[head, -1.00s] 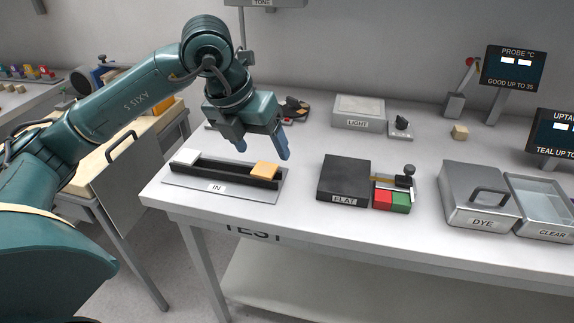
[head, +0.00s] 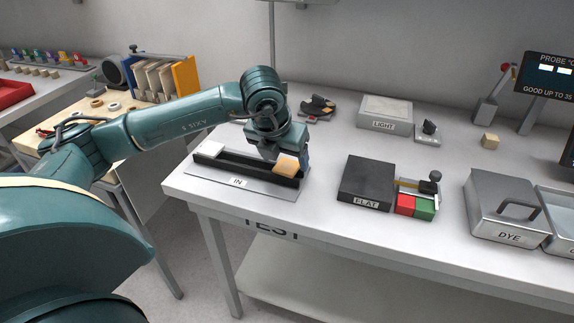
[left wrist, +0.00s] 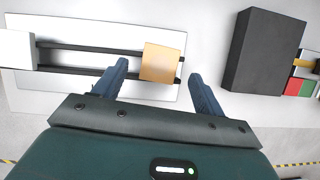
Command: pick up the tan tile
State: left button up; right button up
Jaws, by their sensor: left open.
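The tan tile (head: 285,165) sits at the right end of the black rails of the IN rack (head: 238,182). It also shows in the left wrist view (left wrist: 160,63). My left gripper (head: 288,158) is open, with one finger on each side of the tile, as the left wrist view shows (left wrist: 158,78). The fingers look apart from the tile; I cannot tell how far down they reach beside it. My right gripper is not in view.
The black FLAT block (head: 366,182) stands right of the rack, with a red and green gauge (head: 415,205) beside it. The DYE box (head: 500,215) is further right. The LIGHT box (head: 385,112) stands behind. White table is bare between rack and FLAT block.

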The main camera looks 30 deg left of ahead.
pick_arm(q)
jog(key=shift+x, duration=0.9)
jog(key=shift+c, duration=0.2)
